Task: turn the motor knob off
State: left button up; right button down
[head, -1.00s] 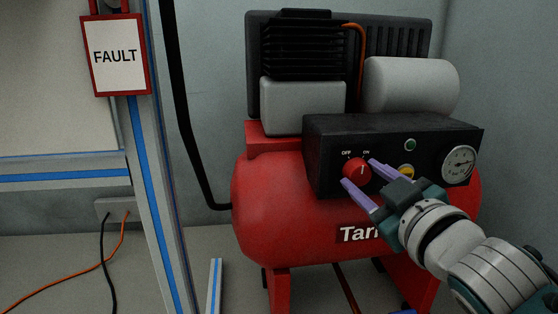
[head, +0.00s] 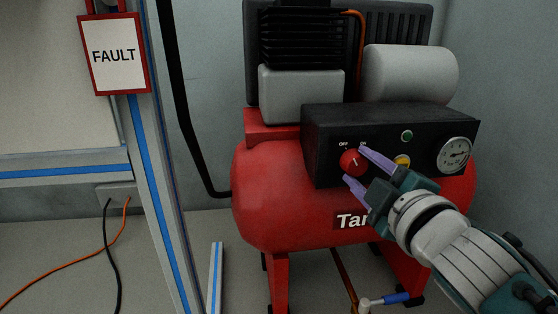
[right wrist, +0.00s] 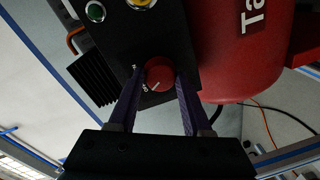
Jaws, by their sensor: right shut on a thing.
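The red round motor knob (head: 350,163) is on the front of the black control box (head: 322,150), below the OFF and ON labels. My right gripper (head: 355,167) has one purple finger above and right of the knob, the other below it. In the right wrist view the knob (right wrist: 160,70) sits between the fingertips (right wrist: 161,77), and the gripper is shut on it. Its white mark there slants down-left, towards the partly hidden OFF lettering. The left gripper is not in view.
A yellow button (head: 402,161), a green button (head: 407,135) and a gauge (head: 455,154) sit right of the knob. The red compressor tank (head: 270,195) is below the box. A FAULT sign (head: 114,55) hangs on a frame post at the left.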

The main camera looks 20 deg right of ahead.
dwell(0.3)
jog(key=shift+c, duration=1.7)
grip_release()
jog(key=shift+s, duration=0.15)
jog(key=p+v, duration=0.3)
jog(key=v, duration=0.6)
jog(key=shift+s, duration=0.35)
jog(key=shift+a, duration=0.1)
